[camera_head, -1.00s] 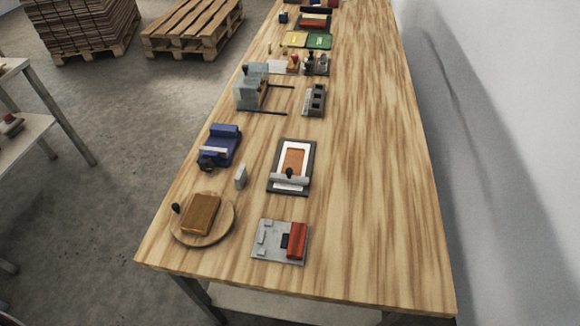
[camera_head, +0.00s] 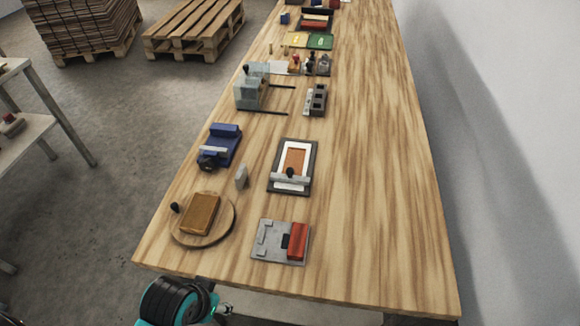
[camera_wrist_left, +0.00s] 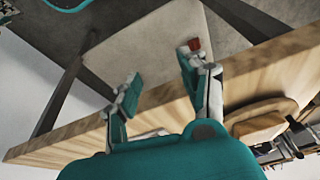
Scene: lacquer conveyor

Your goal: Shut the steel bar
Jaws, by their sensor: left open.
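I cannot tell for sure which part is the steel bar. A pale grey bar (camera_head: 281,179) with a black knob lies across a dark-framed board (camera_head: 309,160) with an orange panel. Another light bar (camera_head: 212,150) crosses the blue device (camera_head: 225,138) at the table's left side. My left gripper is open and empty in the left wrist view (camera_wrist_left: 161,68), its two fingers apart near the table edge. In the head view only my teal left arm shows, below the front left table edge, away from both bars. My right gripper is not in view.
A round wooden board (camera_head: 180,232) with a brown block stands at the front left corner. A grey plate with a red block (camera_head: 298,240) lies at the front. A small grey block (camera_head: 241,177) stands between. The table's right side (camera_head: 380,200) is clear.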

